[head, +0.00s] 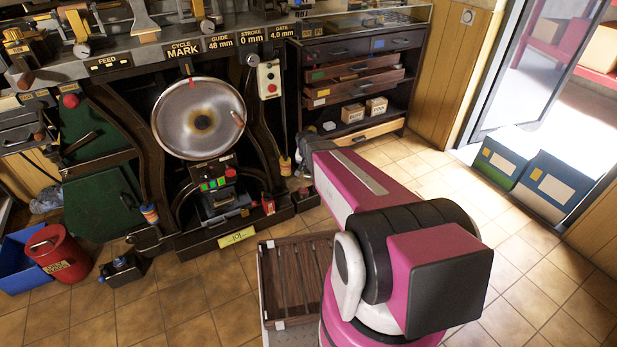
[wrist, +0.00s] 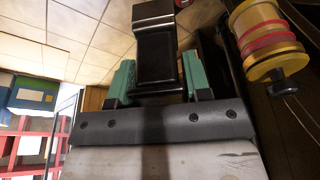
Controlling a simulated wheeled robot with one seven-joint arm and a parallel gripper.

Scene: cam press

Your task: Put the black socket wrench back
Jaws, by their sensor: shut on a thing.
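My gripper (wrist: 158,78) shows in the wrist view with its two green fingers closed on the sides of a black block-like piece (wrist: 156,48). This piece looks like part of the black socket wrench; its far end is out of clear sight. In the head view my magenta arm reaches toward the right side of the press (head: 200,118), and the gripper and the held piece cannot be made out there. No place shaped for the wrench can be told for sure in either view.
A yellow and red banded post end (wrist: 262,40) is close to the right of my gripper. A drawer cabinet (head: 355,75) stands behind. A red bin (head: 60,250) stands left. Tiled floor is free at centre right.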

